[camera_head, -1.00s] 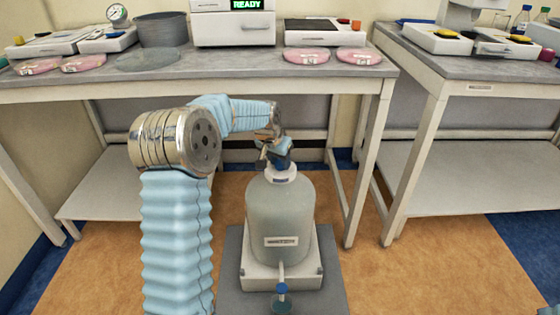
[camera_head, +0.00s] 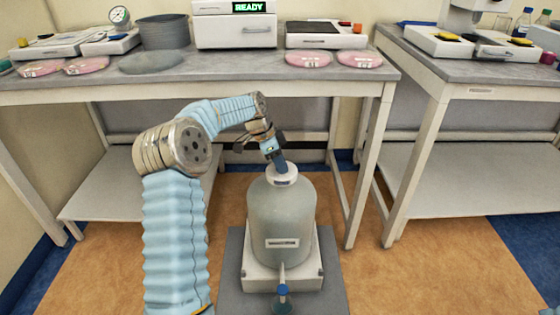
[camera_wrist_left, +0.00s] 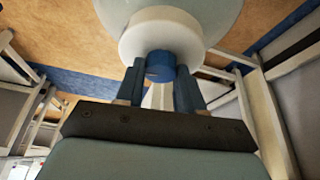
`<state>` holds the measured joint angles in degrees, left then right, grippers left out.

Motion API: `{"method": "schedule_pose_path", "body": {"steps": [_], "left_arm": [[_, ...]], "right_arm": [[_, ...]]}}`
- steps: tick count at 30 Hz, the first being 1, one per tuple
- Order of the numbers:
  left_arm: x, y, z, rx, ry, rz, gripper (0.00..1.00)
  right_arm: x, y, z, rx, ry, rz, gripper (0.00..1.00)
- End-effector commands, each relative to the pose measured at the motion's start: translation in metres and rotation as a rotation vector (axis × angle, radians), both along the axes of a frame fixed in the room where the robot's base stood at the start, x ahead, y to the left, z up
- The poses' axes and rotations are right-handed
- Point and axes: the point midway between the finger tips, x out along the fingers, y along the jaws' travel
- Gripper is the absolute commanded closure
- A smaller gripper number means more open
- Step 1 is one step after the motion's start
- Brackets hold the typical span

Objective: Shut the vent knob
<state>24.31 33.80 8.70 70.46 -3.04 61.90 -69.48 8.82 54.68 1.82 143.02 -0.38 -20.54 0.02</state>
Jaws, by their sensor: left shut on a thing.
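The vent knob is a small blue cap (camera_wrist_left: 160,66) on the white neck of a large grey carboy (camera_head: 281,218). My left gripper (camera_head: 279,160) reaches down to the top of the carboy. In the left wrist view, the two dark blue fingers of my left gripper (camera_wrist_left: 160,85) stand on either side of the knob and are shut on it. In the head view the gripper mostly hides the knob. My right gripper is in neither view.
The carboy stands on a white base (camera_head: 255,280) over a grey mat (camera_head: 232,250). A blue-handled spout (camera_head: 282,290) sticks out at its front. A lab bench (camera_head: 230,85) with pink bags and instruments stands behind, and another bench (camera_head: 480,68) is at right.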

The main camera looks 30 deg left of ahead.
Motion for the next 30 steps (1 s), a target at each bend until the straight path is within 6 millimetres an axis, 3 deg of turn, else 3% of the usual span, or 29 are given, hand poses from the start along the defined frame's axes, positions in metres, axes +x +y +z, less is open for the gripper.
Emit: {"method": "schedule_pose_path", "body": {"steps": [9,26,27,30], "left_arm": [[0.001,0.0013,0.0001,0.002,-0.001,-0.128,0.93],[0.0007,0.0013,0.0,0.003,0.0,-0.158,0.93],[0.0007,0.0013,0.0,0.002,0.0,-0.157,0.6],[0.0008,0.0012,0.0,0.002,0.0,-0.157,0.44]], "right_arm": [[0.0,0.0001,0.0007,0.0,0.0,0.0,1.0],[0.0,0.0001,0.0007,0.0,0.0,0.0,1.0],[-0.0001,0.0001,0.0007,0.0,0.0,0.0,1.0],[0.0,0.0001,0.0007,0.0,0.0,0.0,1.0]]}}
